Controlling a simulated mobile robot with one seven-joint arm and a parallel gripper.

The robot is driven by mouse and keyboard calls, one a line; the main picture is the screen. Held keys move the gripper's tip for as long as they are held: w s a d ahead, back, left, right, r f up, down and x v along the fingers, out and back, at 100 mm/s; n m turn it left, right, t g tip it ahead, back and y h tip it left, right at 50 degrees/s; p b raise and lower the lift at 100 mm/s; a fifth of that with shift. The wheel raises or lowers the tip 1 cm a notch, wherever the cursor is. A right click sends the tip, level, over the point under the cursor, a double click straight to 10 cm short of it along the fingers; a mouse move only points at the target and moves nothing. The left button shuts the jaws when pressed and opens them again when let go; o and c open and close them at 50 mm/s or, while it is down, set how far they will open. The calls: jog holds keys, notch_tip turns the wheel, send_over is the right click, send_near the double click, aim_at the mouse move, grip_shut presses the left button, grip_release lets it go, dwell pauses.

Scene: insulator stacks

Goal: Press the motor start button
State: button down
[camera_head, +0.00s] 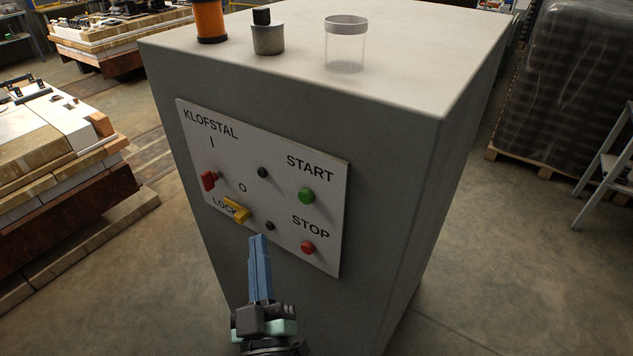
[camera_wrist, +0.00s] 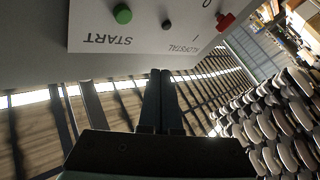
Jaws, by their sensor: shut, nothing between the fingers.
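The green START button (camera_head: 306,195) sits on the white control panel (camera_head: 330,215) on the front of a grey cabinet, under the word START. It also shows in the wrist view (camera_wrist: 122,14), near the top left. The red STOP button (camera_head: 307,247) is below it. My gripper (camera_head: 258,240) is shut and empty, with its blue fingers together, low in front of the panel and left of STOP in the head view. In the wrist view the shut fingers (camera_wrist: 160,75) point toward the panel, and the green button lies up and left of their tips.
The panel also carries a red switch (camera_head: 209,180), a yellow LOCK lever (camera_head: 237,210) and two small black knobs. On the cabinet top (camera_head: 400,70) stand an orange cylinder (camera_head: 210,20), a grey weight (camera_head: 268,38) and a clear jar (camera_head: 345,45). Stacked slabs (camera_head: 50,150) lie left.

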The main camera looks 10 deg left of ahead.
jog(key=shift+a, duration=0.15)
jog(key=p, duration=0.3)
send_near(298, 194)
jog(key=shift+s+a+x, duration=0.1)
jog(key=shift+a+x, duration=0.1)
jog(key=shift+x, duration=0.65)
jog(key=shift+s+a+x, duration=0.1)
jog(key=shift+a+x, duration=0.1)
jog(key=shift+x, duration=0.65)
jog(key=shift+s+a+x, duration=0.1)
jog(key=shift+a+x, duration=0.05)
jog(key=shift+x, duration=0.75)
jog(key=shift+w+r, duration=0.15)
jog(key=shift+w+d, duration=0.15)
jog(key=shift+w, duration=0.1)
jog(key=shift+w+d, duration=0.15)
jog(key=shift+w, duration=0.35)
dwell(0.5)
dwell(0.4)
jog(key=shift+s+a, duration=0.3)
jog(key=shift+s, duration=0.55)
